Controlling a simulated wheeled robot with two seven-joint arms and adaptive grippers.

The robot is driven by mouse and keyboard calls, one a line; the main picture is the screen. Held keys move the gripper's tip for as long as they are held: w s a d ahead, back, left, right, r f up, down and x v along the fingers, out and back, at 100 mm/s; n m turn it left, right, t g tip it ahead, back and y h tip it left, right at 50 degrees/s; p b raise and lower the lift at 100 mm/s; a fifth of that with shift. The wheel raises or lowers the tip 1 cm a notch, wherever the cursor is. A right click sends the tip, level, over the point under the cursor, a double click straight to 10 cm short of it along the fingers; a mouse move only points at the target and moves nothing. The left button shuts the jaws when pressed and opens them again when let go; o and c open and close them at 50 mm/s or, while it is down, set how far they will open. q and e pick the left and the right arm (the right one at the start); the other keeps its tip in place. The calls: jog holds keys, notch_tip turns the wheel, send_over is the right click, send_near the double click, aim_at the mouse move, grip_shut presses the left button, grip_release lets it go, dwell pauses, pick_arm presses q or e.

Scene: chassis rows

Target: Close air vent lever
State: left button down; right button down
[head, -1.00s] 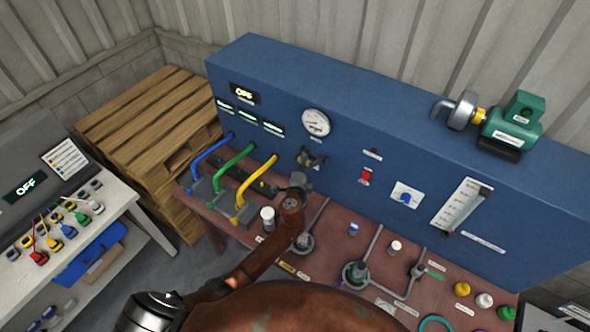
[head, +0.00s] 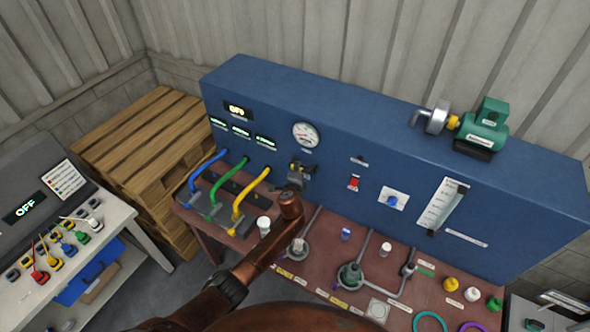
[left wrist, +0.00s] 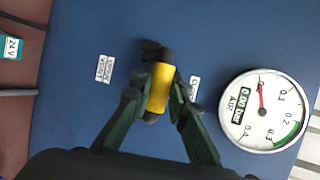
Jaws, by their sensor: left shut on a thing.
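The air vent lever (left wrist: 158,88) has a yellow grip and a black mount on the blue panel (left wrist: 75,110). In the left wrist view it sits between my two dark green fingers. My left gripper (left wrist: 158,95) is shut on the yellow grip, with a finger on each side. In the head view my left gripper (head: 298,172) is at the lever on the panel front, below the round air gauge (head: 306,134), and the wrist partly hides it. The gauge also shows in the left wrist view (left wrist: 264,111); its red needle points near the zero end. My right gripper is not in view.
Blue, green and yellow hoses (head: 253,193) run to the bench left of the lever. A white cup (head: 263,226) and pipe fittings stand on the red-brown bench (head: 325,262). A red switch (head: 353,182) and blue knob (head: 393,201) are to the right.

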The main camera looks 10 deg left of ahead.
pick_arm(q)
jog(key=shift+r, duration=0.15)
jog(key=c, duration=1.8)
grip_release()
jog(key=shift+d, duration=0.1)
jog(key=shift+s, duration=0.4)
jog(key=v, duration=1.1)
jog(key=shift+s+r, duration=0.1)
